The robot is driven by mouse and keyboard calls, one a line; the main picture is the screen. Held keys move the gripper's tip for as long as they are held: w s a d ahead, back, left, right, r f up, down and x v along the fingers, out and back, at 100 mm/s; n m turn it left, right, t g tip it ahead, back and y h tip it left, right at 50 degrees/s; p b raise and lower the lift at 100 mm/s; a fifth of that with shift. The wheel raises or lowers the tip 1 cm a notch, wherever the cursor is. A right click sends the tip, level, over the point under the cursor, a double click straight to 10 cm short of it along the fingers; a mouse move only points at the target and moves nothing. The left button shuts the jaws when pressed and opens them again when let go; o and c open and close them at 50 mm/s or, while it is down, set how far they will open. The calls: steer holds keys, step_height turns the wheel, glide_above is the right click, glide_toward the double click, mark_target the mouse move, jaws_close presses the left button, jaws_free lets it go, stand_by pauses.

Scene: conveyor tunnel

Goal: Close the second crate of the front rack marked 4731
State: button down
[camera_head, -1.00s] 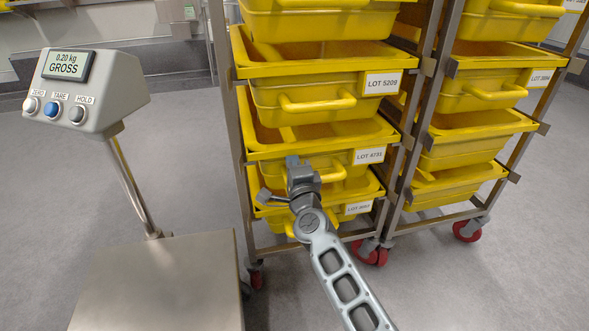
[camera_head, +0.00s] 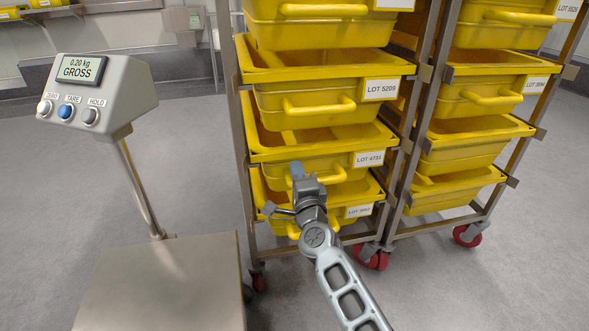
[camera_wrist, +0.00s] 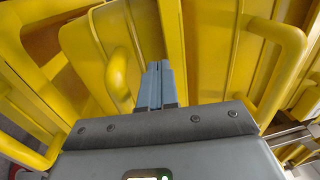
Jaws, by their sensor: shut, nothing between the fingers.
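The yellow crate marked LOT 4731 (camera_head: 270,153) is in the front rack, below the LOT 5209 crate and above the lowest crate. Its white label (camera_head: 368,158) is at the right of its front, and its interior shows above the rim. How far it stands out from the rack is hard to tell. My gripper (camera_head: 296,170) is shut and empty, in front of this crate's face near its handle and below the rim. In the wrist view the closed fingers (camera_wrist: 157,85) point at yellow crate fronts. Contact cannot be made out.
The LOT 5209 crate (camera_head: 272,98) is directly above, and the lowest crate (camera_head: 275,210) is directly below. A second rack (camera_head: 425,150) of yellow crates stands at the right. A weighing scale (camera_head: 100,95) with a steel platform (camera_head: 165,285) stands at the left. Grey floor is open between.

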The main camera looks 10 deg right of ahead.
steer(key=s+d+f+n+g+p, duration=0.1)
steer(key=s+d+f+n, duration=0.1)
steer(key=s, duration=0.9)
steer(key=s+d+f+n+p, duration=0.1)
steer(key=s+f+n, duration=0.2)
steer(key=s, duration=0.8)
steer(key=s+d+f+n+g+p, duration=0.1)
steer(key=s+d+f+n, duration=0.1)
steer(key=s, duration=0.9)
steer(key=s+d+r+n+g, duration=0.1)
steer(key=s+r+n, duration=0.25)
steer(key=s, duration=0.75)
steer(key=s+d+r+n+g, duration=0.1)
steer(key=s+r+n, duration=0.25)
steer(key=s, duration=0.65)
steer(key=s+r+n, duration=0.4)
steer(key=s+r, duration=0.1)
steer(key=s, duration=0.2)
step_height(320, 180, up, 28)
steer(key=p, duration=2.7)
steer(key=shift+w+d+g+p, duration=0.2)
steer(key=shift+w+g+p, duration=0.2)
